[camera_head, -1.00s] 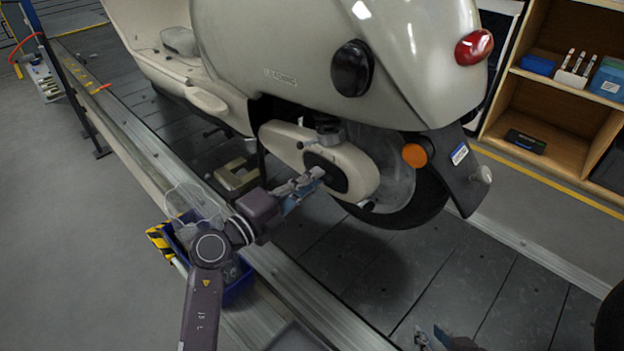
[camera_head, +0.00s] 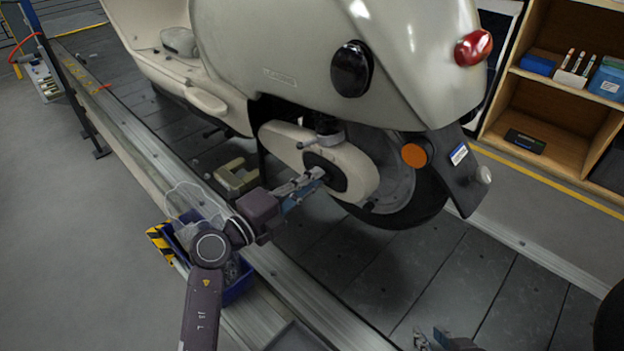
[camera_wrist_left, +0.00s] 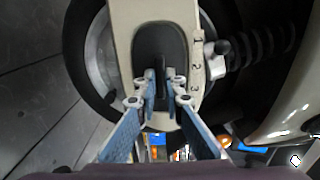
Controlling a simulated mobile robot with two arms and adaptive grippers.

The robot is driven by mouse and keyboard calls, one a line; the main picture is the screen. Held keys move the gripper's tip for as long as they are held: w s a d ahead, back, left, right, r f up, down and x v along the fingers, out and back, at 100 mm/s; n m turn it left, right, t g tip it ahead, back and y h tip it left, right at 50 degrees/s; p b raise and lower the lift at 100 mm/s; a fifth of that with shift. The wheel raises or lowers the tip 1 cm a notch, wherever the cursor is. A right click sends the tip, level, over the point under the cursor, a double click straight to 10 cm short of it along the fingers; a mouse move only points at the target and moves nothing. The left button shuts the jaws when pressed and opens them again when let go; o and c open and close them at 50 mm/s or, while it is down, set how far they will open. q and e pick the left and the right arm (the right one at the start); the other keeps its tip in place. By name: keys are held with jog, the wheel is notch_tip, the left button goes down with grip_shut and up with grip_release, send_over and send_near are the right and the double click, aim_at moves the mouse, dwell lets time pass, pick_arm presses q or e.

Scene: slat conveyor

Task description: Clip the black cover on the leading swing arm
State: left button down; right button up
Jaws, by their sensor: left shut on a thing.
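The cream swing arm (camera_head: 284,141) sits low on the scooter beside the rear wheel. The black cover (camera_head: 337,183) lies against its rounded rear end; in the left wrist view the black cover (camera_wrist_left: 155,42) appears as a dark rounded plate over the swing arm (camera_wrist_left: 126,14). My left gripper (camera_head: 320,174) is at the cover, its blue fingers shut on a narrow dark part at the middle; it also shows in the left wrist view (camera_wrist_left: 161,82). I cannot tell whether the cover is seated. My right gripper (camera_head: 430,341) is partly visible at the bottom edge, away from the scooter.
The scooter body (camera_head: 280,50) overhangs the wheel (camera_head: 415,200). A blue bin (camera_head: 240,287) stands below my left arm by the metal rail (camera_head: 300,300). A wooden shelf (camera_head: 560,150) holds small items at right. The dark slatted floor (camera_head: 400,270) behind the wheel is clear.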

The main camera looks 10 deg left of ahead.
dwell(1.7)
pick_arm(q)
jog(key=c, duration=2)
grip_release()
jog(key=shift+o, duration=0.2)
jog(key=v, duration=1.2)
